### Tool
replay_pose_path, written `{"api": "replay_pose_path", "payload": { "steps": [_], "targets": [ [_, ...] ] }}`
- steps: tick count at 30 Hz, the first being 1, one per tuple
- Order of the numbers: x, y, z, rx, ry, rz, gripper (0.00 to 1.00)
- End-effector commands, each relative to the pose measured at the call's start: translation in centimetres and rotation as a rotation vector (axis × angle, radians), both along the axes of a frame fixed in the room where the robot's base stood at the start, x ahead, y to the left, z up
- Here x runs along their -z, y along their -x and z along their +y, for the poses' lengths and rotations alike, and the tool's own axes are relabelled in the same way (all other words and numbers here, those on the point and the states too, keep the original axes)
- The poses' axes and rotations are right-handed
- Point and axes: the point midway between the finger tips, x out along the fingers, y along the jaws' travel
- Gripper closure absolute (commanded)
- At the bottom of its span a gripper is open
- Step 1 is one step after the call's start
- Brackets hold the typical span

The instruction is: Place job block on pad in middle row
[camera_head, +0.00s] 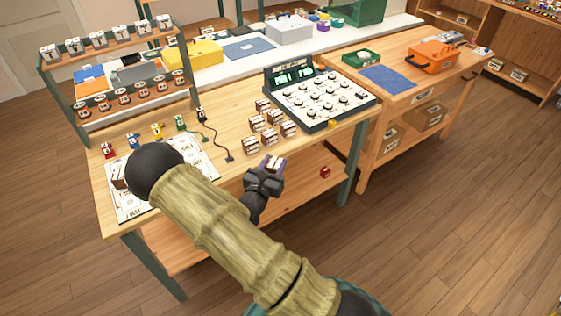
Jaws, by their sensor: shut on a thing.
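My gripper (270,167) is shut on a small brown-and-white job block (274,161). It holds the block over the front edge of the wooden workbench, or close to it; the exact height is unclear. A white printed sheet (128,205) with several marked pads lies at the left of the bench. My arm hides much of the sheet, so its rows and its middle pad cannot be told apart. Another brown block (118,177) stands at the sheet's left side, partly behind my arm. Several similar blocks (268,121) stand grouped behind my gripper.
A control console (318,97) with dials and green displays stands right of the blocks. Small coloured plugs (157,131) with cables line the bench behind the sheet. A shelf rack (118,70) rises at the back left. A red cube (325,172) lies lower down, below the bench top.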

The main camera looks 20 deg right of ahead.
Motion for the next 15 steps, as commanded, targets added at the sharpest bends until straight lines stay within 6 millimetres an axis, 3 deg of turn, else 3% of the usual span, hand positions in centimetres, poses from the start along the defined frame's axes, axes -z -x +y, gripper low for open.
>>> {"api": "replay_pose_path", "payload": {
  "steps": [6, 15],
  "targets": [
    [3.9, -0.3, 2.9, -0.31, 0.011, 0.011, 0.84],
    [8.6, 0.6, 6.1, -0.628, 0.007, 0.01, 0.84]
  ]
}}
